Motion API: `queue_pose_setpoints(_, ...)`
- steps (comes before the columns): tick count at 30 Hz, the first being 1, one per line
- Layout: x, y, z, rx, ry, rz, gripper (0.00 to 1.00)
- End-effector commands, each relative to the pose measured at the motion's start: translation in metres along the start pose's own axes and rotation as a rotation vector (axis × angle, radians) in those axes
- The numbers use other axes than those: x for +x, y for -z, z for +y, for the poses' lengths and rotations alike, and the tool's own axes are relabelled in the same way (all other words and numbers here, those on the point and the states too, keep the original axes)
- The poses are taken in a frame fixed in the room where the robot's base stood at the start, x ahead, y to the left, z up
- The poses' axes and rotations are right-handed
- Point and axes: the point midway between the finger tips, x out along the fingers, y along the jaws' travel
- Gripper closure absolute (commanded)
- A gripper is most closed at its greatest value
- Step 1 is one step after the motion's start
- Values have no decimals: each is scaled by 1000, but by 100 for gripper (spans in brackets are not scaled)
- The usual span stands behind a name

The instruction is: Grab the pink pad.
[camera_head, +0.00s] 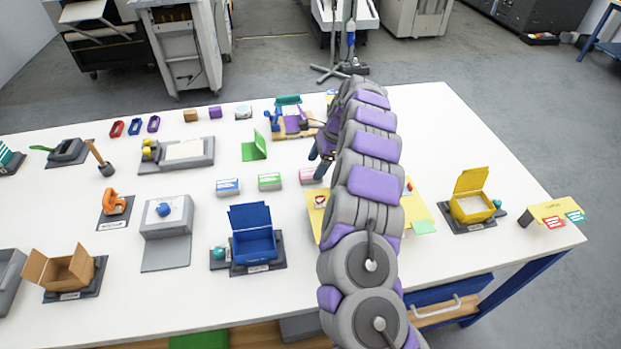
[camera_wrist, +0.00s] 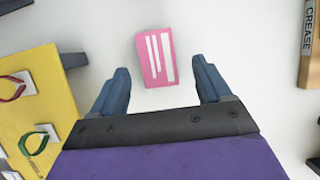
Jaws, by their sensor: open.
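The pink pad (camera_head: 308,176) lies on the white table, in a row with a blue and a green pad. My arm partly covers its surroundings in the head view. In the wrist view the pink pad (camera_wrist: 155,57) shows white stripes on its top and lies slightly tilted. My gripper (camera_wrist: 163,84) is open and empty, its two blue fingers apart. The pad appears just beyond the fingertips and between their lines. In the head view my gripper (camera_head: 322,162) hangs close to the pad, partly hidden by my arm.
A yellow board (camera_wrist: 38,98) with small rings lies left of my fingers in the wrist view. A brown block marked CREASE (camera_wrist: 309,45) is at the right. The blue pad (camera_head: 228,187) and green pad (camera_head: 269,182) stand beside the pink one. A blue box (camera_head: 253,243) stands nearer.

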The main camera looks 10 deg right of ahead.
Motion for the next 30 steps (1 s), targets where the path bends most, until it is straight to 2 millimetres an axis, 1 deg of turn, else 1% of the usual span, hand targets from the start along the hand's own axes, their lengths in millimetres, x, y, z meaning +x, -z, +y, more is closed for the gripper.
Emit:
queue_pose_setpoints(1, 11, 0, 2, -2, -3, -2, 22)
queue_pose_setpoints(4, 24, 1, 2, -1, -2, 0, 22)
queue_pose_setpoints(6, 27, 1, 1, 0, -1, 1, 22)
queue_pose_setpoints(12, 26, 0, 2, 0, 1, 0, 22)
queue_pose_setpoints(30, 26, 1, 1, 0, 0, 0, 80)
